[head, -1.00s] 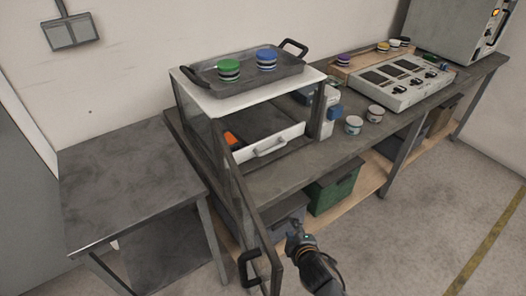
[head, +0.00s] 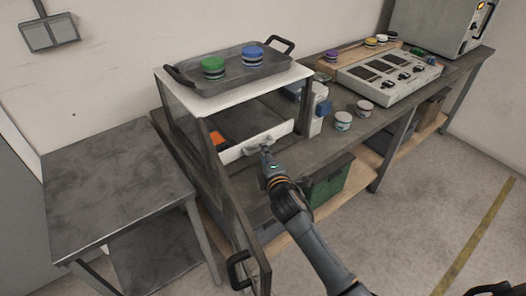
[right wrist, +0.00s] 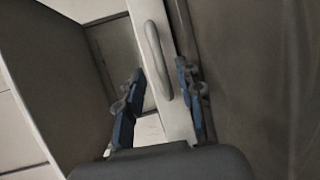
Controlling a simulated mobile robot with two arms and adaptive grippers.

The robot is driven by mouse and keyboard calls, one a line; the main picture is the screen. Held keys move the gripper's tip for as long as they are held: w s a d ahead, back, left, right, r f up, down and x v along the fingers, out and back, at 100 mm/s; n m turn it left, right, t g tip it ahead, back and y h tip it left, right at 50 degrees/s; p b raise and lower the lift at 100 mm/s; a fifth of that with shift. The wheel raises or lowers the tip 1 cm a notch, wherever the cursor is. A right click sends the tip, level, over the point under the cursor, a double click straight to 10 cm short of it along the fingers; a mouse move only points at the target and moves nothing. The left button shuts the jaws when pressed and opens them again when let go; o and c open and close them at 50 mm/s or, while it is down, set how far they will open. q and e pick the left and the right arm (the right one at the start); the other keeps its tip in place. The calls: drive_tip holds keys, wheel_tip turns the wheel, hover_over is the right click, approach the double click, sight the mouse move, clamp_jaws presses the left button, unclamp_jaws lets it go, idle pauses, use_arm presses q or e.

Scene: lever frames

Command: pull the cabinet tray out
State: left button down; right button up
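The cabinet (head: 238,89) stands on the workbench with its glass door (head: 232,205) swung open toward me. Inside it is the tray, whose white front (head: 232,155) faces out with a pale handle (head: 257,142). An orange thing lies in the tray's left part. My right gripper (head: 266,152) is at the tray handle. In the right wrist view its blue fingers (right wrist: 158,88) are open, one on either side of the handle (right wrist: 158,62). I cannot tell whether they touch it. My left gripper is not in view.
A dark tray (head: 235,75) with a green and a blue stack sits on the cabinet. Two small tins (head: 343,120) and a control panel (head: 388,80) stand to the right. The open door is left of my right arm. A lower table (head: 110,185) at left is bare.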

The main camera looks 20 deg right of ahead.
drive_tip(key=shift+w+d+f, duration=0.1)
drive_tip(key=shift+w+f, duration=0.05)
drive_tip(key=shift+w, duration=0.6)
drive_tip(key=shift+w+f, duration=0.15)
drive_tip(key=shift+w, duration=0.55)
drive_tip(key=shift+c, duration=0.3)
clamp_jaws()
